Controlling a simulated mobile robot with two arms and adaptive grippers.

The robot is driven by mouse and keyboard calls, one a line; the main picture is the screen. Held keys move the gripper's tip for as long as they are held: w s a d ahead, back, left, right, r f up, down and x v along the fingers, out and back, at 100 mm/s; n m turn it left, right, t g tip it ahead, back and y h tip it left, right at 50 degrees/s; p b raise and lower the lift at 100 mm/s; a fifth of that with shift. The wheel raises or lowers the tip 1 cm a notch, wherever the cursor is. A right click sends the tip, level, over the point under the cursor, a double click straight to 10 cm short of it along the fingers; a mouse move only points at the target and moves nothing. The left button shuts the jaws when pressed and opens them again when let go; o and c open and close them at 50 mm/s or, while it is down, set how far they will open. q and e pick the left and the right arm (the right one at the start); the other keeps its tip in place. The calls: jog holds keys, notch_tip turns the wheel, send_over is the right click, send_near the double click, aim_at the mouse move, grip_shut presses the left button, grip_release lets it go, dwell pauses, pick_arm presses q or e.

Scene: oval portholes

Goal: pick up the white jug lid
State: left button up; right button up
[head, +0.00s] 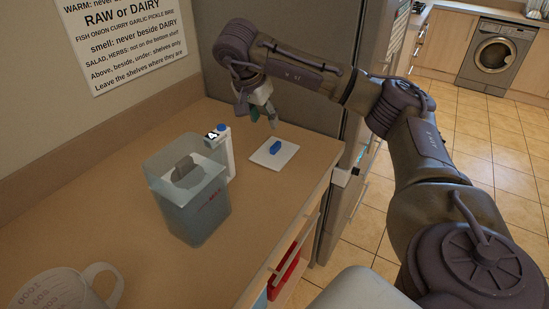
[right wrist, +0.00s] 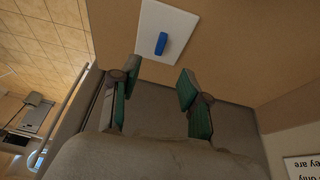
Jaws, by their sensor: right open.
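The white jug lid (head: 286,156) is a flat square plate with a blue grip block (head: 275,147) on top. It lies flat on the wooden counter. It also shows in the right wrist view (right wrist: 183,28), ahead of the fingers. My right gripper (head: 264,115) is open and empty, with green finger pads, above the counter just behind the lid and apart from it. In the right wrist view the two fingers (right wrist: 159,80) stand wide apart, with the lid beyond their tips. My left gripper is not in view.
A translucent blue-grey open-topped jug (head: 195,215) stands left of the lid. A white bottle with a blue cap (head: 225,155) stands beside it. A measuring cup (head: 62,290) is at the front left. A grey fridge (head: 330,60) stands past the counter's end. Counter around the lid is clear.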

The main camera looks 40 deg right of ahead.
jog(key=p, duration=0.1)
send_over(275, 145)
jog(key=s+a, duration=0.1)
jog(key=a, duration=0.2)
jog(key=f, duration=0.7)
jog(key=shift+d+f, duration=0.2)
jog(key=shift+d, duration=0.05)
jog(key=shift+w+d+f, duration=0.1)
jog(key=shift+d+f, duration=0.15)
jog(key=shift+f, duration=0.2)
jog(key=p+x, duration=0.1)
jog(key=x, duration=0.3)
jog(key=shift+w+d+f, duration=0.1)
jog(key=shift+f, duration=0.1)
jog(key=shift+c, duration=0.3)
grip_shut()
